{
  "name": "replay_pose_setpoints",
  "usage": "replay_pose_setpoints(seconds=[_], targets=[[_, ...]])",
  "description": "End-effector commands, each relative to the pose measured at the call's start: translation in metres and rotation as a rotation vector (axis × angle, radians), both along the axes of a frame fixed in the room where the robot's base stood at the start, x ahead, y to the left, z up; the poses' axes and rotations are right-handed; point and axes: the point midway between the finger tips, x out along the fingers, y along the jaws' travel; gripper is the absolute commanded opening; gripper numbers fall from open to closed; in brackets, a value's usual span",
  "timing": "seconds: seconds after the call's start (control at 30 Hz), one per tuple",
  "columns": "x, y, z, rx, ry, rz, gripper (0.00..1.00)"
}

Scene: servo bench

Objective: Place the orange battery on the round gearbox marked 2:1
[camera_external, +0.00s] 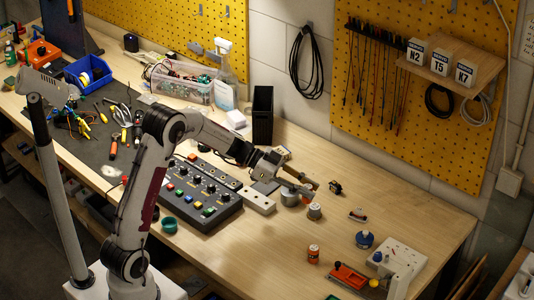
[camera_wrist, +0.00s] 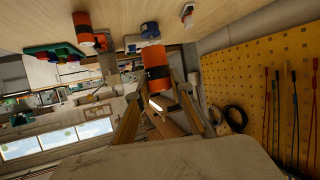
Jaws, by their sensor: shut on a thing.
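My gripper (camera_external: 318,187) is stretched out level, low over the right half of the bench. In the wrist view its two fingers (camera_wrist: 163,103) are closed on an orange cylinder with a black band, the orange battery (camera_wrist: 157,54). In the external view a small dark and orange piece at the fingertips (camera_external: 335,187) appears to be this battery. Below the arm stand a grey round piece (camera_external: 290,198) and a smaller silver round piece (camera_external: 314,212). No 2:1 mark is readable, so I cannot tell which round piece is that gearbox.
A control panel (camera_external: 201,190) lies left. The bench's right rear is mostly clear; the pegboard (camera_external: 425,75) stands behind.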

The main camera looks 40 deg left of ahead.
Motion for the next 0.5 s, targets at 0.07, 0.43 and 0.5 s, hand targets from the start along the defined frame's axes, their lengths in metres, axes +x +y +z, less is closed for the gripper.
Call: replay_pose_setpoints(seconds=[0.07, 0.43, 0.5], targets=[[0.015, 0.002, 0.006, 0.000, -0.003, 0.012, 0.00], [0.057, 0.008, 0.033, 0.000, -0.003, 0.066, 0.00], [0.059, 0.009, 0.034, 0.000, 0.000, 0.080, 0.00]])
